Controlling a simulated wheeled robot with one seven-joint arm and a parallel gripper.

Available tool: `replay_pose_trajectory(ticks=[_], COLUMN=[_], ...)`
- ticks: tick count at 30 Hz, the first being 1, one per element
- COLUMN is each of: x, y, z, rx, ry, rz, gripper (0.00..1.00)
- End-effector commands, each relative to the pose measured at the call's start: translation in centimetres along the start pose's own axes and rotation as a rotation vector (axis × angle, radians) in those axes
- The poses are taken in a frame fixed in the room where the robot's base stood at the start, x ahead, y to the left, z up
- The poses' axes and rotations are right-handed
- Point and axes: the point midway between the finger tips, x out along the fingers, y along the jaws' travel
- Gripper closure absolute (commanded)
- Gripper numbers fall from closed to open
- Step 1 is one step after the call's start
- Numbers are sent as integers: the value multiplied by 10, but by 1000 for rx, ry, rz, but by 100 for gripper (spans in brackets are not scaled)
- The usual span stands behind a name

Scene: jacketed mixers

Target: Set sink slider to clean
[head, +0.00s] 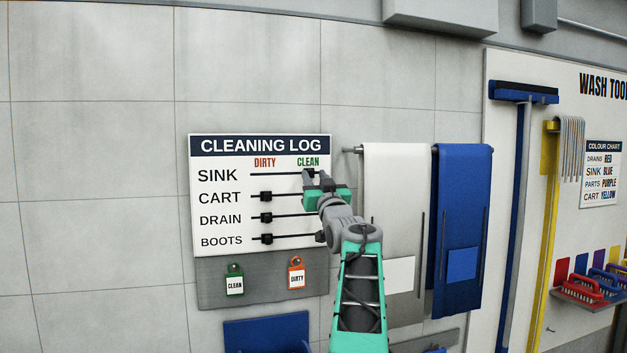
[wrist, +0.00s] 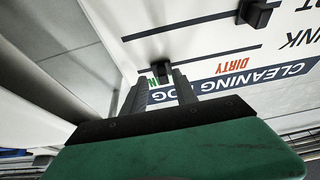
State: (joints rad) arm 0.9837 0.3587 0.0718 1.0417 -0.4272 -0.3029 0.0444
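The white cleaning log board (head: 225,183) hangs on the wall in the head view, with rows for sink, cart, drain and boots under a red "dirty" and a green "clean" heading. My gripper (head: 316,180) is at the clean end of the sink row and hides the sink slider there. In the wrist view, the black sink slider (wrist: 160,72) sits near the clean end of its track. The fingers of my gripper (wrist: 158,92) stand apart, with the slider showing between their tips. I cannot tell if either finger touches it.
The cart slider (head: 266,196), drain slider (head: 266,217) and boots slider (head: 267,239) sit towards the dirty side. Green (head: 235,280) and orange (head: 296,274) tags hang below. A white towel (head: 395,220) and blue towel (head: 462,200) hang close on the right.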

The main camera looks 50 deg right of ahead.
Motion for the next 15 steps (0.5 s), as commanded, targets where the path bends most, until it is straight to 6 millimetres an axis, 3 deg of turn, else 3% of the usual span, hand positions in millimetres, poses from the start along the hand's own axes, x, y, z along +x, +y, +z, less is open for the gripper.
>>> replay_pose_trajectory(ticks=[7, 15], x=[-53, -66], y=[0, -1], z=[5, 1], rx=[-1, 0], ry=[2, 1], rz=[0, -1], gripper=[65, 65])
